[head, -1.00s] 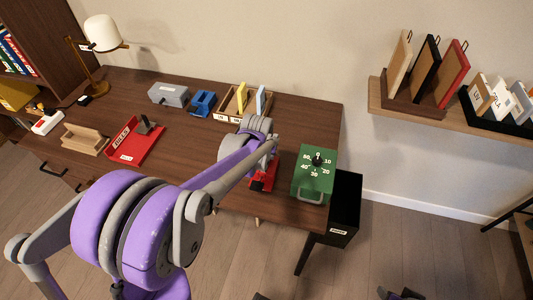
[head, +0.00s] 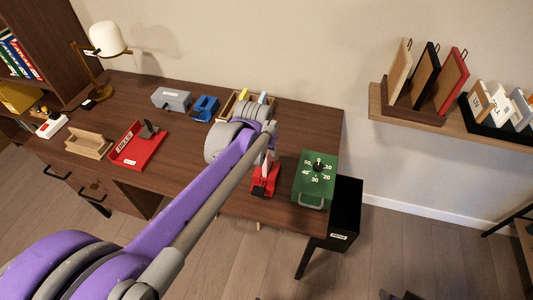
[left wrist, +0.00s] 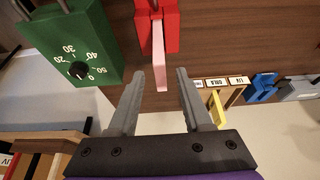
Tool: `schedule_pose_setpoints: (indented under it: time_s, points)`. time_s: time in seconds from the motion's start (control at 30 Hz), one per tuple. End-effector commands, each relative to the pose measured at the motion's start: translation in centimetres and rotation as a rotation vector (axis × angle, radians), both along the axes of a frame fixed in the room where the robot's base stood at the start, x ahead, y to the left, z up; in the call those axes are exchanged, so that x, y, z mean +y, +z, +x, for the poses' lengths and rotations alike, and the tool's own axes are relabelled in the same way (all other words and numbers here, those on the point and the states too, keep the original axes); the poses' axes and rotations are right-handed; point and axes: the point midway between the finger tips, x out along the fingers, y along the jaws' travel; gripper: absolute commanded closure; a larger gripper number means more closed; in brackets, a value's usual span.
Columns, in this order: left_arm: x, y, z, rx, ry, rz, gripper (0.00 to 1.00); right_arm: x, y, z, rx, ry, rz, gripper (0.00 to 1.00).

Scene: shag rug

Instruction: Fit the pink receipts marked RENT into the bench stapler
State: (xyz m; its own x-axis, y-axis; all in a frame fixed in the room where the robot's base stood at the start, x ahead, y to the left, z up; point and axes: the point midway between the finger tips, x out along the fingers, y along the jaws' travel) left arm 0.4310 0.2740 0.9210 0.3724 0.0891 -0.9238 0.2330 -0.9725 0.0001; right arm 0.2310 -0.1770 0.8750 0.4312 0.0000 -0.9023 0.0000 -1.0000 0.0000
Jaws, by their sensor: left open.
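A red bench device (head: 262,187), which looks like the stapler, stands near the front right of the desk. It also shows at the top of the left wrist view (left wrist: 170,35). A narrow pink piece (left wrist: 159,60), likely the receipts, sticks out from it; no RENT marking is readable. My left gripper (left wrist: 160,84) is open, with the pink piece's end showing between its fingers. I cannot tell whether they touch it. In the head view my left wrist hides the fingers. My right gripper is out of view.
A green dial box (head: 315,180) stands just right of the red device. A divided wooden rack (head: 228,103), blue item (head: 204,108) and grey box (head: 171,98) stand at the back. A red tray (head: 137,150) lies left. A black bin (head: 345,212) stands beside the desk.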

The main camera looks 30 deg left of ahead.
Motion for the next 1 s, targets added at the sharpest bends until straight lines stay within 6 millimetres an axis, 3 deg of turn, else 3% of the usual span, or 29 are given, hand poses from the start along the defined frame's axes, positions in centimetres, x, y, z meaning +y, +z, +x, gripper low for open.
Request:
schedule_pose_setpoints:
  time_s: [0.23,0.37,0.6,0.7,0.83,1.0]
  points:
    - [-0.6,2.1,-1.4,-0.001,-0.007,0.0,0.5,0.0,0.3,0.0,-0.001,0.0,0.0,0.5]
    - [-2.8,1.9,-4.7,-0.009,-0.047,0.001,0.5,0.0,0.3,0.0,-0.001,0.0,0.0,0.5]
    - [-7.6,-1.1,-14.3,-0.035,-0.163,0.005,0.5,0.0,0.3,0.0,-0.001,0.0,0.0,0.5]
    - [-8.8,-2.7,-17.3,-0.044,-0.2,0.006,0.5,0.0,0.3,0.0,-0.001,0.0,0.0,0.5]
    - [-9.5,-4.1,-19.5,-0.051,-0.229,0.006,0.5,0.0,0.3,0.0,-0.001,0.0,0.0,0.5]
    - [-9.8,-4.5,-20.1,-0.054,-0.237,0.007,0.5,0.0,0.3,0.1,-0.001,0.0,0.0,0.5]
